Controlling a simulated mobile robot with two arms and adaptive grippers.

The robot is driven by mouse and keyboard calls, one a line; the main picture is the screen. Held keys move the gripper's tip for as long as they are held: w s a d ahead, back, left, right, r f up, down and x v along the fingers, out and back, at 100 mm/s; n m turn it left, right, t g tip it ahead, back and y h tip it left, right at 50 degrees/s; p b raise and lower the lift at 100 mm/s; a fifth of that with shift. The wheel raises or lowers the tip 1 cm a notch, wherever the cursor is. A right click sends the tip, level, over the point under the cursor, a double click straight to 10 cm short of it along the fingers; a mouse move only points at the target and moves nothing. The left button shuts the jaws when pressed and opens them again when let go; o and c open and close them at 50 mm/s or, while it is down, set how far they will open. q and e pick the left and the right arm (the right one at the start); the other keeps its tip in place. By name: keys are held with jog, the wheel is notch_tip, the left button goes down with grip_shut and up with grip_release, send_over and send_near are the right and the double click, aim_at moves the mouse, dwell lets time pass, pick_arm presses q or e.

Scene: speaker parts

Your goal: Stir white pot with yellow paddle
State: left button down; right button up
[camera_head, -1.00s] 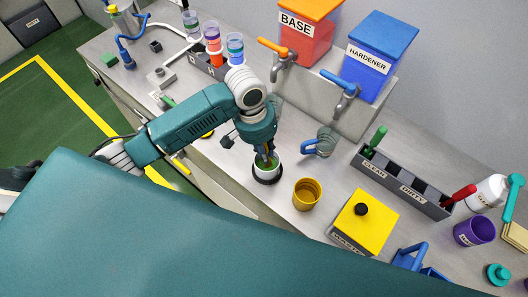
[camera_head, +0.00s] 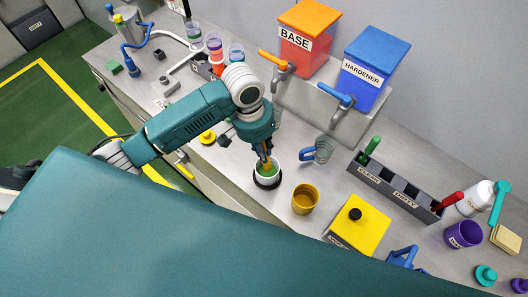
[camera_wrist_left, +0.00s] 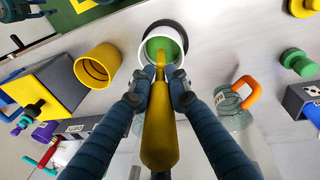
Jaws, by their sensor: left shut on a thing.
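The white pot (camera_head: 267,174) stands upright on a black round base on the counter, with green content inside. In the left wrist view the white pot (camera_wrist_left: 147,47) shows its green inside. My left gripper (camera_head: 266,152) is above the pot, pointing down. It is shut on the yellow paddle (camera_wrist_left: 160,125), which lies between its two fingers in the left wrist view (camera_wrist_left: 160,88). The paddle's far end reaches into the pot's mouth over the green content. How deep it sits is hard to tell. My right gripper is not in view.
A yellow cup (camera_head: 305,198) stands just right of the pot. A glass mug with a blue handle (camera_head: 318,151) is behind it. A yellow box (camera_head: 358,226) and a grey CLEAN/DIRTY rack (camera_head: 395,186) are further right. Base (camera_head: 307,38) and hardener (camera_head: 370,75) dispensers stand behind.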

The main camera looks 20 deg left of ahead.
pick_arm(q)
jog(key=shift+s+a+r, duration=0.1)
jog(key=shift+a+r, duration=0.05)
jog(key=shift+r, duration=1.65)
jog(key=shift+r, duration=0.1)
jog(key=shift+r, duration=2.2)
